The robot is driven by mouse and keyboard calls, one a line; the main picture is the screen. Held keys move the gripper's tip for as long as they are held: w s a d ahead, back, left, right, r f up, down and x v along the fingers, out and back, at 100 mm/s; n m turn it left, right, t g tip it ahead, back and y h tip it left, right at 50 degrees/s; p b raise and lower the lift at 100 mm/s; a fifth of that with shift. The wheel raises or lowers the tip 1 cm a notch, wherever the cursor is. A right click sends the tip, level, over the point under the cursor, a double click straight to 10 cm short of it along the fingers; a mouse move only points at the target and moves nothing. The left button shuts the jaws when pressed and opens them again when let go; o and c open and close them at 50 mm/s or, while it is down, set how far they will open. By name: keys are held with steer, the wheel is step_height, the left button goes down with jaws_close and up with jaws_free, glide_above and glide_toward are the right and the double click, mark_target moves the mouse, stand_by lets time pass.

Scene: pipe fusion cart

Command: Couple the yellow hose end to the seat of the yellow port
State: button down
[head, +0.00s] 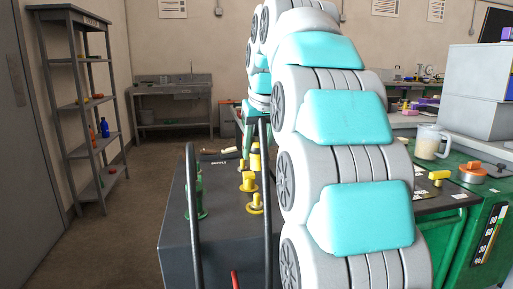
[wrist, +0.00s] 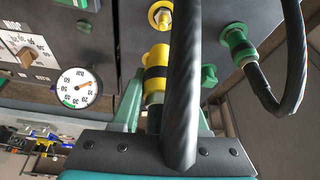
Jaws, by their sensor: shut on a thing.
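The yellow hose end (wrist: 156,75), with a black band, is between the pale green fingers of my gripper (wrist: 158,100) in the wrist view. My gripper is shut on it. A thick black hose (wrist: 184,90) crosses in front and hides part of the grip. The yellow port (wrist: 160,15) is a round fitting on the dark panel, just beyond the hose end, and the two look apart. In the head view the banded yellow hose end (head: 255,160) shows below my gripper (head: 247,140), above yellow fittings on the cart. My arm hides much there.
The dark cart (head: 220,245) carries a green coupling (wrist: 238,42) with its own black hose and a green knob (wrist: 208,75). A gauge (wrist: 78,87) and a rotary switch (wrist: 30,50) are on the panel's left. Open floor (head: 110,250) lies left of the cart.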

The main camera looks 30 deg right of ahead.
mark_target(256, 169)
steer(key=shift+f+b, duration=1.4)
steer(key=shift+f, duration=1.3)
steer(key=shift+f+b, duration=0.9)
steer(key=shift+f, duration=1.1)
steer(key=shift+c, duration=1.7)
jaws_free()
steer(key=v, duration=0.7)
steer(key=shift+s+r, duration=0.2)
steer(key=shift+r, duration=0.15)
steer(key=shift+s, duration=0.1)
